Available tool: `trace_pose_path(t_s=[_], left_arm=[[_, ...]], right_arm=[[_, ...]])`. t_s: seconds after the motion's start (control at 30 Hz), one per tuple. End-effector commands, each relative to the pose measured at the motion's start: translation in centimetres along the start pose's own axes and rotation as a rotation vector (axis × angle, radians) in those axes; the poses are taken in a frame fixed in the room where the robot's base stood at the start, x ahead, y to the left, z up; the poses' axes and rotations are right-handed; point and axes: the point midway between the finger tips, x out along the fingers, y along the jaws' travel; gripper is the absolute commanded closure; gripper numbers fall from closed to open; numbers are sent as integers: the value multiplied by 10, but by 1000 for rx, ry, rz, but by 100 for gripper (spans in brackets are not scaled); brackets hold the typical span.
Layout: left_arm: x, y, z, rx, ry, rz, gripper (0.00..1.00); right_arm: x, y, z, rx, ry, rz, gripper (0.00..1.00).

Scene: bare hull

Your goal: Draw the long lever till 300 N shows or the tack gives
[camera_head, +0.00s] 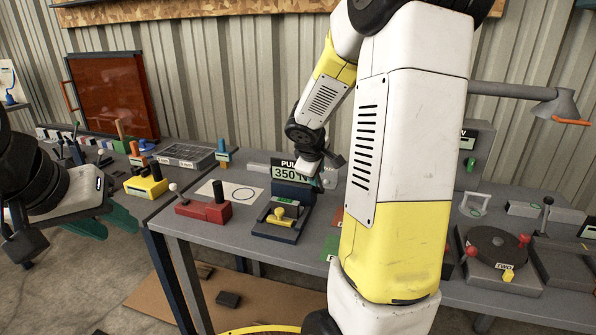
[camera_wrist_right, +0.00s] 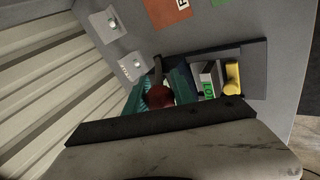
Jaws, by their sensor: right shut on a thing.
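The pull tester (camera_head: 293,192) stands on the grey bench, a dark blue block with a display (camera_head: 290,173) reading "PULL" and 350 N. A yellow piece (camera_head: 284,212) sits on the dark base in front of it, and also shows in the right wrist view (camera_wrist_right: 232,78). My right gripper (camera_head: 326,176) is at the tester's right side. In the right wrist view its teal fingers (camera_wrist_right: 160,88) are shut around the dark lever's red knob (camera_wrist_right: 158,96). My left gripper (camera_head: 106,222) is open and empty, off the bench's left front. I cannot make out the tack.
A red block with a black post (camera_head: 217,208) stands left of the tester. A yellow block (camera_head: 147,187) and a parts tray (camera_head: 187,154) are on the left bench. A round turntable (camera_head: 496,248) is at right. My right arm hides the bench's middle.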

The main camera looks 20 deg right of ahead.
Motion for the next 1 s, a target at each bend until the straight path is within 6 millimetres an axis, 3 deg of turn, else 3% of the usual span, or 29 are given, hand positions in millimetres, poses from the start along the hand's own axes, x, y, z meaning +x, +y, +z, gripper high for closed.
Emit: trace_pose_path(t_s=[0.53, 0.57, 0.67, 1.0], left_arm=[[0, 0, 0, 0, 0, 0, 64], [0, 0, 0, 0, 0, 0, 64], [0, 0, 0, 0, 0, 0, 64], [0, 0, 0, 0, 0, 0, 64]], right_arm=[[2, -1, 1, 0, -2, 11, 100], [2, -1, 1, 0, -2, 10, 66], [2, -1, 1, 0, -2, 11, 48], [0, 0, 1, 1, 1, 12, 48]])
